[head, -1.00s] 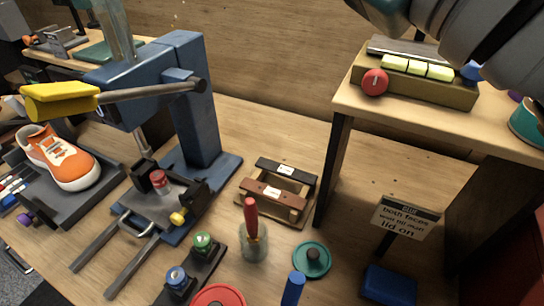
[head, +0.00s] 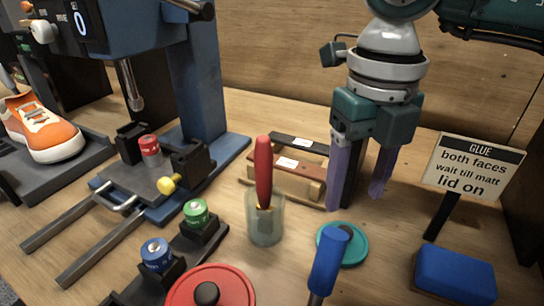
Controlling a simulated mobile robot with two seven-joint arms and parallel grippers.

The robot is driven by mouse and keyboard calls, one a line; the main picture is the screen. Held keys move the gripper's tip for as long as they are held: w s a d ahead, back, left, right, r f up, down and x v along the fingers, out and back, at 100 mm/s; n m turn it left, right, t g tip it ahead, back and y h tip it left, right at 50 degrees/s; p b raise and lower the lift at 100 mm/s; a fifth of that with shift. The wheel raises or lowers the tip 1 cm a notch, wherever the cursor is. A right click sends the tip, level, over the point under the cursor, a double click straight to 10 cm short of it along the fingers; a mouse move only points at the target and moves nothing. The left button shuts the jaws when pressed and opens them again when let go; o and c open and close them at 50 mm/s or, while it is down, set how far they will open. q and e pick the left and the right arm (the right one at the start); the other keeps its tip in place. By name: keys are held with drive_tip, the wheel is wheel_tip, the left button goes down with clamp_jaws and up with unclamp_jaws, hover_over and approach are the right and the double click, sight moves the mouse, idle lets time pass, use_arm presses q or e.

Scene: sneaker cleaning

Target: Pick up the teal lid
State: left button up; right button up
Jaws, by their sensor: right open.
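The teal lid (head: 359,245) lies flat on the workbench at the lower middle of the head view. A blue-handled tool (head: 328,262) stands in front of it and hides its middle and left part. My right gripper (head: 360,197) points downward above and behind the lid, with its two purple-grey fingers apart and nothing between them. The fingers appear clear of the lid. My left gripper is not in view.
A glass jar (head: 265,222) with a red-handled brush stands left of the lid. A red lid (head: 212,290) lies front left. A glue sign (head: 472,165) and blue block (head: 455,273) are on the right. A wooden rack (head: 290,176) is behind the jar.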

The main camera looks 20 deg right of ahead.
wheel_tip(320, 180, down, 7)
drive_tip(key=b, duration=0.5)
drive_tip(key=shift+f, duration=0.1)
clamp_jaws()
